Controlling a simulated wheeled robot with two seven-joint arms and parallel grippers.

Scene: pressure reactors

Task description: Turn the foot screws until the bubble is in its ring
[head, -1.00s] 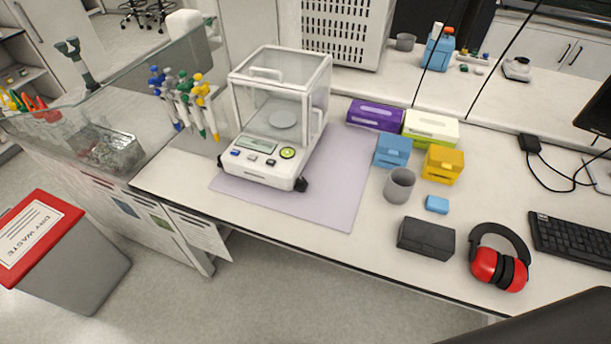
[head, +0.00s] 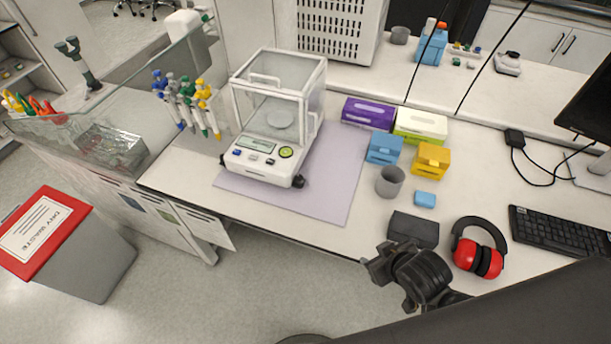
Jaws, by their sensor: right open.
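The analytical balance (head: 270,120) is a white unit with a glass draft shield, standing on a lilac mat (head: 335,185). A round green bubble level (head: 286,152) sits at the right of its front panel; the bubble's place in the ring is too small to tell. A black foot screw (head: 298,181) shows at the front right corner; the front left one is hard to make out. My right gripper (head: 388,282) is open and empty, in front of the bench edge, right of and nearer than the balance. My left gripper is not in view.
A dark box (head: 413,230), red ear defenders (head: 479,248), a grey cup (head: 390,182) and a blue block (head: 425,199) stand right of the mat. Pipettes (head: 188,100) hang left of the balance. The mat before the balance is clear.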

